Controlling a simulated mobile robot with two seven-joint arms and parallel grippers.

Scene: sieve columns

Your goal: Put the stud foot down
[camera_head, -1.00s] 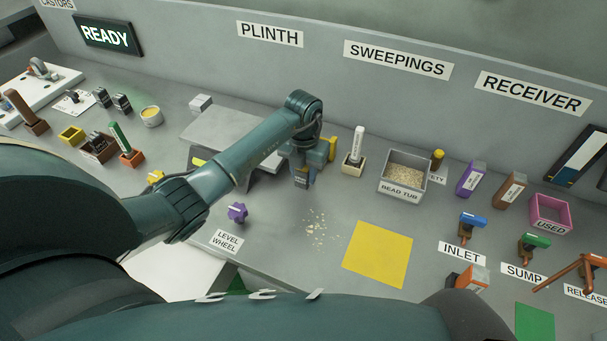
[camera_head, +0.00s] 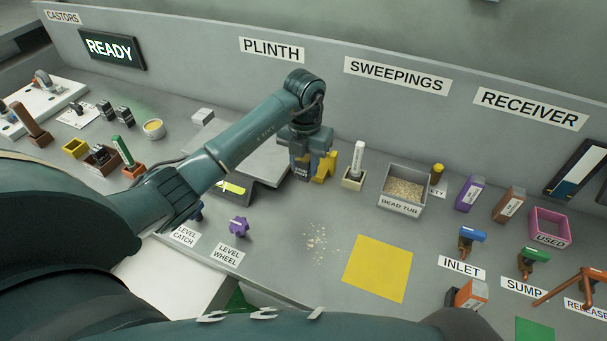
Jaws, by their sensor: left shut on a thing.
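My left gripper (camera_head: 303,152) points down just off the right end of the grey plinth plate (camera_head: 262,150). It is shut on a small dark block (camera_head: 301,173), which I take to be the stud foot. The block is low, at or just above the bench; I cannot tell whether it touches. The gripper hides most of it. A yellow bracket-like piece (camera_head: 326,168) shows close on the right of the gripper. My right gripper is not in view.
Spilled beads (camera_head: 316,240) and a yellow mat (camera_head: 377,267) lie in front. The purple level wheel (camera_head: 239,227) is front left.

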